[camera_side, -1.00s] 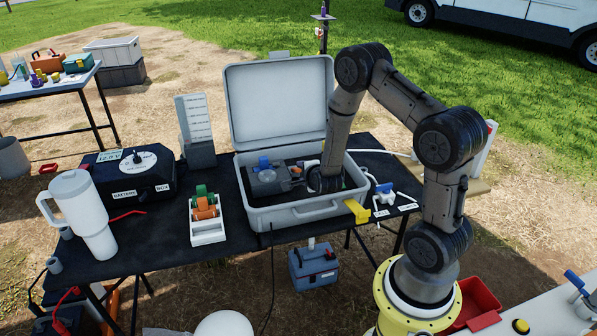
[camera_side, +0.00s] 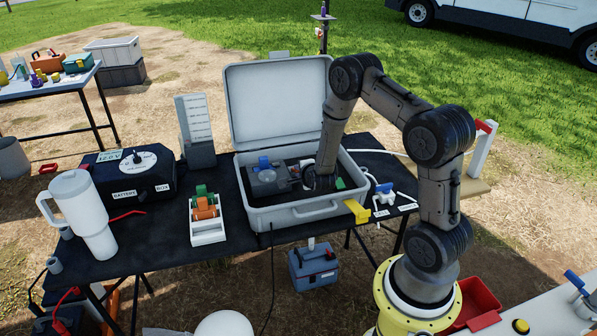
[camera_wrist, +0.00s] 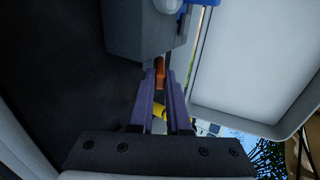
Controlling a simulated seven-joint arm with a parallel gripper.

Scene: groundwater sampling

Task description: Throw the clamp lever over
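A grey pump block (camera_side: 268,181) with a blue lever (camera_side: 264,162) on top sits inside the open grey case (camera_side: 300,214). In the wrist view the block (camera_wrist: 140,30) is at the top, with a blue part (camera_wrist: 200,2) at its upper right. My gripper (camera_wrist: 159,75) points at the block's lower end; its two purple fingers are parted. A small orange-brown piece (camera_wrist: 160,68) shows in the gap between the fingertips; I cannot tell if they touch it. In the side view my wrist (camera_side: 322,178) is down in the case's right half and hides the fingers.
The raised case lid (camera_side: 280,100) stands behind. A yellow latch (camera_side: 356,211) is at the case's front right corner, with a blue-handled valve (camera_side: 384,192) beside it. A battery box (camera_side: 135,175), a white jug (camera_side: 84,212) and a white holder (camera_side: 207,228) stand to the left.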

